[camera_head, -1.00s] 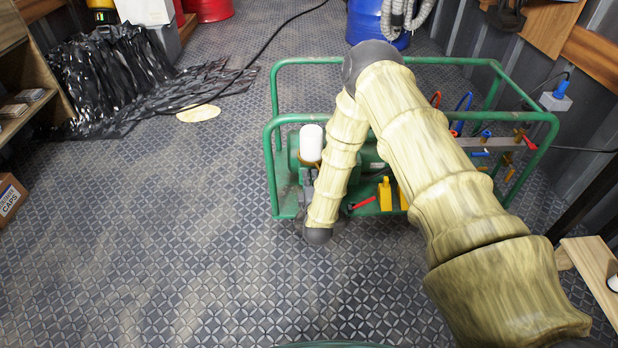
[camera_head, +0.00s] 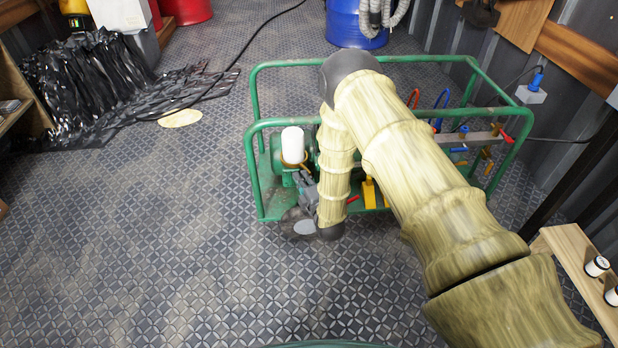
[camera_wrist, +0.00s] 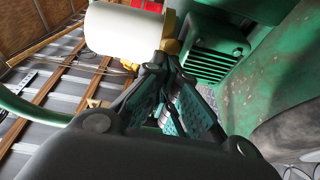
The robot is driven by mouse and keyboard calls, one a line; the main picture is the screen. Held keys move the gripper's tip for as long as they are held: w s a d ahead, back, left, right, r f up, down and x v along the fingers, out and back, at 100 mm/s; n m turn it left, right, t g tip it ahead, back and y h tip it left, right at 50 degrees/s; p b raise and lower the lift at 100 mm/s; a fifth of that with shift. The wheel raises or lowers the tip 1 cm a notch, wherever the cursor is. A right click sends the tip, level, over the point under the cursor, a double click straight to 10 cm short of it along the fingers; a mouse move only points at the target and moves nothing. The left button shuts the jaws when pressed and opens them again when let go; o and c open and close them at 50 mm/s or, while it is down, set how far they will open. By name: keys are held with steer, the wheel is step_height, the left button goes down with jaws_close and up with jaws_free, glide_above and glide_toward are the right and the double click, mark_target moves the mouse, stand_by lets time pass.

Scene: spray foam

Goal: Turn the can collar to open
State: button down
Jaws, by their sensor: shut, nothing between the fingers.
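The white can (camera_head: 292,143) stands upright on the green machine, with a yellow-brown collar (camera_head: 294,163) around its base. In the wrist view the can (camera_wrist: 124,28) crosses the top left, with yellow and red parts beside its right end; I cannot tell which of these is the collar. My gripper (camera_head: 304,180) is just below the can in the head view, shut and empty. In the wrist view my gripper (camera_wrist: 168,62) has its dark fingers with teal pads pointing toward the yellow part. Whether they touch it is unclear.
A green tube frame (camera_head: 254,165) surrounds the machine, and its ribbed green housing (camera_wrist: 215,55) is close to my fingers. Yellow blocks (camera_head: 369,193) and a valve bar (camera_head: 470,138) lie to the right.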

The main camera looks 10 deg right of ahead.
steer(key=shift+a, duration=0.1)
stand_by(0.3)
steer(key=s+a+p, duration=0.2)
steer(key=s+p, duration=0.2)
steer(key=s, duration=0.7)
steer(key=shift+s+r, duration=0.15)
steer(key=shift+s, duration=0.05)
